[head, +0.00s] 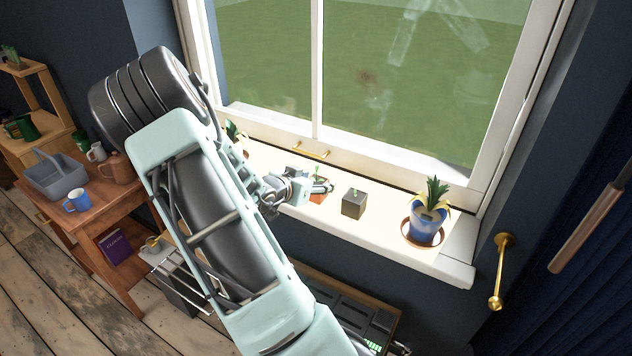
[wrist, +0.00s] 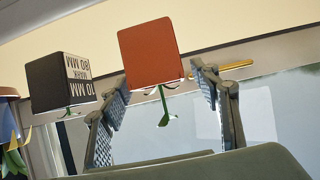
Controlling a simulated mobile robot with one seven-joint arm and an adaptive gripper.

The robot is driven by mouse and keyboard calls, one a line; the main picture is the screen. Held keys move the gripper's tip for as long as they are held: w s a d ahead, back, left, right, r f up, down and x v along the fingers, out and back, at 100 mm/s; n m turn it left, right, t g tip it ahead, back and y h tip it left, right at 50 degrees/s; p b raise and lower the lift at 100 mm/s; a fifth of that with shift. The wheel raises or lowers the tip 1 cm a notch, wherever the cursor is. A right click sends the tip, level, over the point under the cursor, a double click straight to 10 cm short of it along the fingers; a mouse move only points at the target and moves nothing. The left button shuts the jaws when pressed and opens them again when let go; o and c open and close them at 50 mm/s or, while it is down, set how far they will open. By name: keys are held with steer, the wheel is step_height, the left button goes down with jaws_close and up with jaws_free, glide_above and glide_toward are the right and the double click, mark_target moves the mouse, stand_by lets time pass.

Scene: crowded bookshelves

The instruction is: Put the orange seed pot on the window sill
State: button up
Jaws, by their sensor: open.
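The orange seed pot (head: 317,198) is a small orange-red cube with a green sprout. It appears to stand on the white window sill (head: 380,220), partly hidden by my gripper in the head view. In the wrist view, which is upside down, the pot (wrist: 150,52) lies between the two fingers of my gripper (wrist: 157,76), sprout pointing down the picture. My gripper (head: 322,187) is open around it, a finger on each side. A small gap shows at the right finger; contact at the left one is unclear.
A dark cube pot (head: 354,203) with a sprout and printed label stands just right of the orange pot. A blue pot plant (head: 427,222) sits further right on a saucer. Another plant (head: 234,131) is at the left end. The window frame (head: 400,155) closes the back.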

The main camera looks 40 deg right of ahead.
steer(key=p+v, duration=0.1)
steer(key=v, duration=1.1)
steer(key=shift+w, duration=0.1)
